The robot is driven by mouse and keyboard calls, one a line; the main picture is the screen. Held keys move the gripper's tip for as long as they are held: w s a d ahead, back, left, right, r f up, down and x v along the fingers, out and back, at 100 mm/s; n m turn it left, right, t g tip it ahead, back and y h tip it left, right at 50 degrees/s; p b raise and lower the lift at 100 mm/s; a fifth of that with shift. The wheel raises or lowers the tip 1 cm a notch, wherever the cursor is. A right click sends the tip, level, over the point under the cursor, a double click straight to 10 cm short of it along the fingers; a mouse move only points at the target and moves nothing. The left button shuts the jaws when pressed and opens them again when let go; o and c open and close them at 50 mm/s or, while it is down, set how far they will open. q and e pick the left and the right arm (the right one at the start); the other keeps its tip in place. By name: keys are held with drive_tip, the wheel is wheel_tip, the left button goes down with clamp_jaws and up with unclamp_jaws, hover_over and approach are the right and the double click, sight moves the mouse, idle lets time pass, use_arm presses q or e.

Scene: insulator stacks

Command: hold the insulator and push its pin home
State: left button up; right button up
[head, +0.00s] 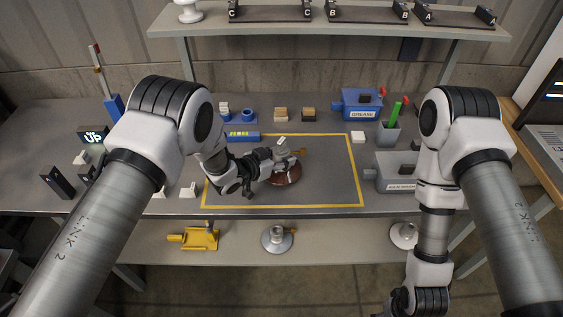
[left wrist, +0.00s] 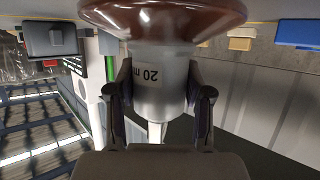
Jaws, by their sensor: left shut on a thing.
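The insulator has a brown disc (head: 287,176) with a grey metal cap (head: 283,157) on top. It stands on the bench mat inside the yellow outline. My left gripper (head: 270,160) comes in from the left and is shut on the cap. In the left wrist view the fingers (left wrist: 160,95) press both sides of the grey cap (left wrist: 158,85), marked "20", with the brown disc (left wrist: 165,18) beyond it. A small brass-coloured piece (head: 300,152), possibly the pin, shows at the cap's right side. How deep it sits cannot be told.
Small blocks line the back. A shelf (head: 330,27) hangs above. The mat's right part (head: 335,180) is clear.

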use_arm(q)
drive_tip(key=shift+w+f+b, duration=0.15)
drive_tip(key=shift+w+b, duration=0.3)
drive_tip(key=shift+w, duration=0.1)
drive_tip(key=shift+w+f+b, duration=0.15)
drive_tip(key=shift+w+b, duration=0.25)
drive_tip(key=shift+w, duration=0.35)
use_arm(e)
wheel_tip(320, 180, down, 2)
drive_tip(key=shift+f, duration=0.1)
use_arm(q)
drive_tip(key=shift+f, duration=0.15)
use_arm(e)
drive_tip(key=shift+f, duration=0.15)
use_arm(q)
drive_tip(key=shift+s+f, duration=0.1)
use_arm(e)
drive_tip(key=shift+c, duration=0.4)
